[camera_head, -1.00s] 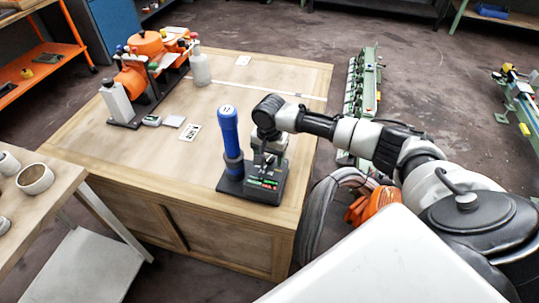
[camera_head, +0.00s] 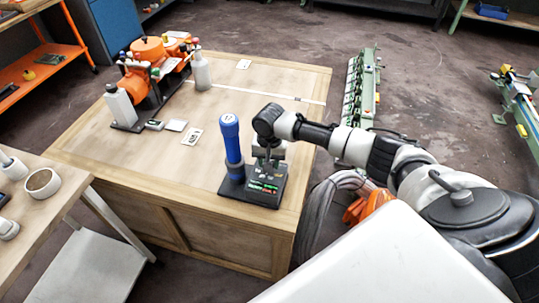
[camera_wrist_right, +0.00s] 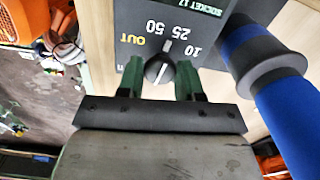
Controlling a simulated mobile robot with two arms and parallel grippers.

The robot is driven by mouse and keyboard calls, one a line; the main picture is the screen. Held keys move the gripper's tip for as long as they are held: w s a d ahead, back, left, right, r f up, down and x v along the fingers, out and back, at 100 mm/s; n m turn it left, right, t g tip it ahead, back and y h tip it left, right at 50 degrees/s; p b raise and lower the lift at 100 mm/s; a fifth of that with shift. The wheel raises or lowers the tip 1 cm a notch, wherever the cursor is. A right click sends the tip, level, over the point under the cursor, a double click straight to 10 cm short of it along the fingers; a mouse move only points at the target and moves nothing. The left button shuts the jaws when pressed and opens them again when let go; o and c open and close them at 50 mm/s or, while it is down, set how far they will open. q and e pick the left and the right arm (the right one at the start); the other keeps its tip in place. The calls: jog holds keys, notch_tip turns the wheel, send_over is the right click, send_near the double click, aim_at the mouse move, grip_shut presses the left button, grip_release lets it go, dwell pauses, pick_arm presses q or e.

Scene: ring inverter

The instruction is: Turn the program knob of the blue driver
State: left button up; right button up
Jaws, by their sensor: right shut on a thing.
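The blue driver (camera_head: 231,142) stands upright at the left of a black base unit (camera_head: 262,189) near the table's front right corner. In the right wrist view, its blue body (camera_wrist_right: 262,62) and dark collar are at the right. The program knob (camera_wrist_right: 159,66), round and dark with a pale pointer line, sits on the black panel, with OUT, 50, 25 and 10 printed around it. My right gripper (camera_wrist_right: 158,76) has its two green fingers either side of the knob, shut on it. In the head view the right gripper (camera_head: 267,158) is above the unit, its fingertips unclear. My left gripper is out of view.
An orange machine (camera_head: 150,80) and white bottles (camera_head: 201,72) stand at the table's far left. Small cards (camera_head: 191,136) lie mid-table. A side bench (camera_head: 40,210) holds cups at the left. The table's right edge is near the unit.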

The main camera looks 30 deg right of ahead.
jog(key=shift+r+n+p, duration=0.3)
jog(key=shift+n+p, duration=0.55)
jog(key=shift+n, duration=0.05)
jog(key=n+p, duration=0.2)
jog(key=n, duration=0.1)
jog(key=shift+f+n, duration=0.1)
jog(key=shift+n, duration=0.2)
jog(key=n+p, duration=0.1)
jog(key=n, duration=0.2)
jog(key=shift+n, duration=0.3)
pick_arm(q)
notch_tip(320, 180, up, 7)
jog(key=p, duration=0.1)
pick_arm(e)
jog(key=shift+f+n, duration=0.1)
jog(key=shift+n, duration=2.2)
jog(key=o, duration=0.9)
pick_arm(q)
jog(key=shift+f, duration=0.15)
pick_arm(e)
notch_tip(320, 180, up, 11)
jog(key=shift+f, duration=0.1)
